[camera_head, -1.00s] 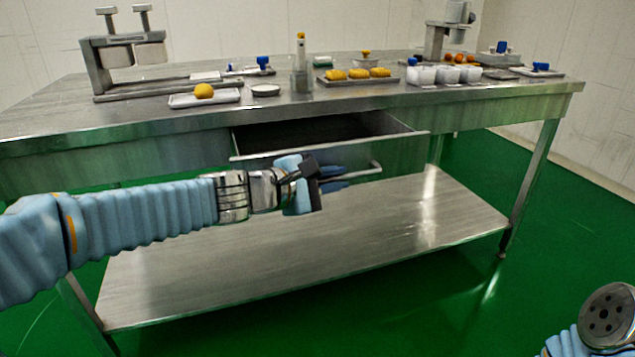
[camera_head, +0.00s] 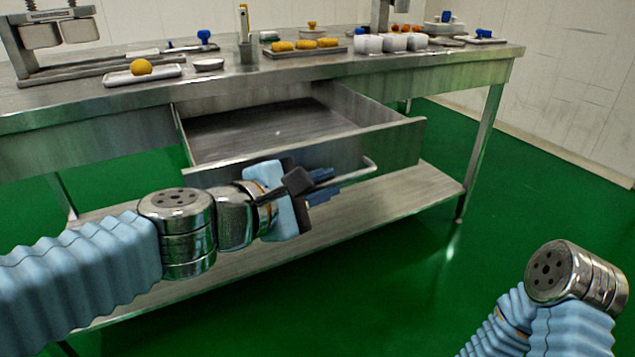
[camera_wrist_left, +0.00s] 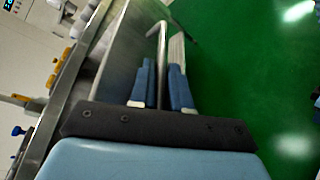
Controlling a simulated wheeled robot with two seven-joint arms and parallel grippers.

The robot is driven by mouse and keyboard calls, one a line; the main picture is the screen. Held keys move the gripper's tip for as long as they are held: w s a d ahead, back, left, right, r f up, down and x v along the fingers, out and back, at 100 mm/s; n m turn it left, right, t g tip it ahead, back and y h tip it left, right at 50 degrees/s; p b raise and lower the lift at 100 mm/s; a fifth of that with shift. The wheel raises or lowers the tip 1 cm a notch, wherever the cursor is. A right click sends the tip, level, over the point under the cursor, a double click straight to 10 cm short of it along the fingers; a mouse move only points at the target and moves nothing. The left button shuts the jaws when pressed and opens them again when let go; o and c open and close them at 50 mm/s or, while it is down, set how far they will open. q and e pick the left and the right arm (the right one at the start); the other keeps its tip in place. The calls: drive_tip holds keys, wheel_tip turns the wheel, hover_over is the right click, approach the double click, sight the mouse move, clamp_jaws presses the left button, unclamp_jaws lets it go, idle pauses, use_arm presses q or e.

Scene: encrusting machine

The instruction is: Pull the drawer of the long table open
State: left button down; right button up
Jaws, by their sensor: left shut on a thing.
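The drawer (camera_head: 400,148) of the long steel table (camera_head: 105,95) is open and its inside shows as an empty metal tray. Its bar handle (camera_head: 371,167) runs along the front. My left gripper (camera_head: 335,186) is at the handle. In the left wrist view, its two blue fingers (camera_wrist_left: 162,88) are shut around the handle bar (camera_wrist_left: 162,50), one on each side. My right arm shows at the lower right of the head view, but its gripper is out of the picture.
On the tabletop stand a press (camera_head: 50,35), a tray with a yellow ball (camera_head: 141,67), a tray of yellow pieces (camera_head: 305,44) and white cups (camera_head: 390,42). A lower shelf (camera_head: 400,200) lies under the drawer. The green floor at right is clear.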

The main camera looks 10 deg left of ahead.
use_arm(q)
drive_tip(key=c, duration=1.4)
unclamp_jaws()
drive_tip(key=shift+c, duration=0.2)
drive_tip(key=p+v, duration=0.6)
drive_tip(key=v, duration=0.7)
drive_tip(key=shift+s+a, duration=0.25)
drive_tip(key=shift+s, duration=0.1)
